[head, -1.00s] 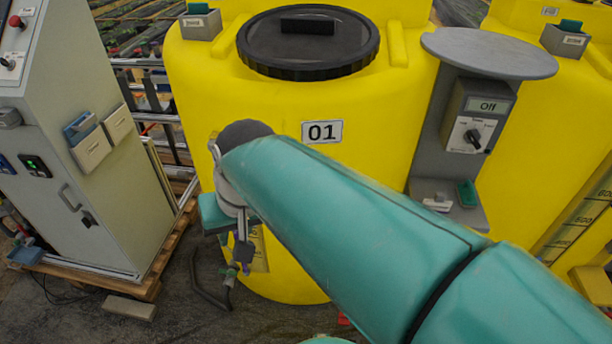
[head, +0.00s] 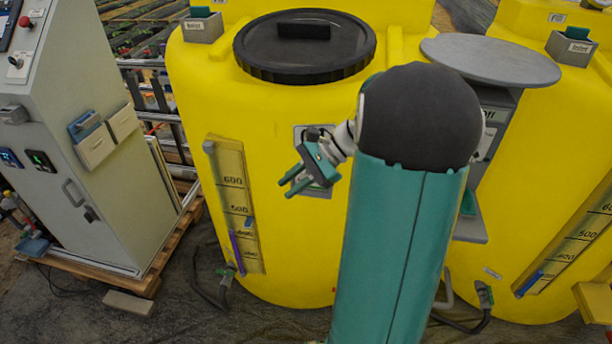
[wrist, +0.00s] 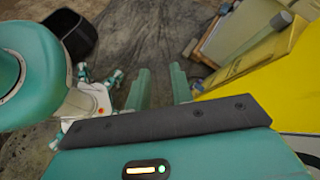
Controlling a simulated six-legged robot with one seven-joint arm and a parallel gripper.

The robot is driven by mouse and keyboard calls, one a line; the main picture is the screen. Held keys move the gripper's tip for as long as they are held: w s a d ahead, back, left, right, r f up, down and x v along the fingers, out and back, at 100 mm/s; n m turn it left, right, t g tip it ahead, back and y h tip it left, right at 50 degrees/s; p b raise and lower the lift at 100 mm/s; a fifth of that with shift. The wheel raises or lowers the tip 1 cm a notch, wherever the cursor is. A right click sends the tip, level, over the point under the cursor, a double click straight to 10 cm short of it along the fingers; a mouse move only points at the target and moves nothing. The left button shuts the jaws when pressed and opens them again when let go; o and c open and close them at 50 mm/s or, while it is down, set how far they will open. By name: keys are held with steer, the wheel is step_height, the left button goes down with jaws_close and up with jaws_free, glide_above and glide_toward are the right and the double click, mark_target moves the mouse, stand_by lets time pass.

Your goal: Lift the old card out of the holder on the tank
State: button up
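A small grey holder (head: 201,27) with a label and a dark green top piece sits on the upper left of the yellow tank (head: 270,120) in the head view. A similar grey holder (head: 572,48) with a green piece is on the tank at right. I cannot tell which of these pieces, if any, is the old card. My gripper (head: 288,186) is in front of the tank's number plate (head: 301,133), mostly covering it, well below and right of the left holder. Its two fingers (wrist: 159,88) are apart with nothing between them in the wrist view.
A hose (head: 207,290) lies on the floor.

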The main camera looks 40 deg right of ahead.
steer(key=s+d+f+m+t, duration=0.2)
steer(key=d+m+t, duration=0.1)
steer(key=d, duration=0.4)
steer(key=s+d+f+m+t+y, duration=0.1)
steer(key=s+d+f+m+t, duration=0.1)
steer(key=d+m+t, duration=0.35)
steer(key=s+d+f+m+t, duration=0.1)
steer(key=s+d+f+m, duration=0.1)
steer(key=d, duration=0.7)
steer(key=shift+n, duration=0.25)
steer(key=x, duration=1.4)
steer(key=shift+w+r, duration=0.1)
steer(key=shift+r, duration=0.1)
jaws_close()
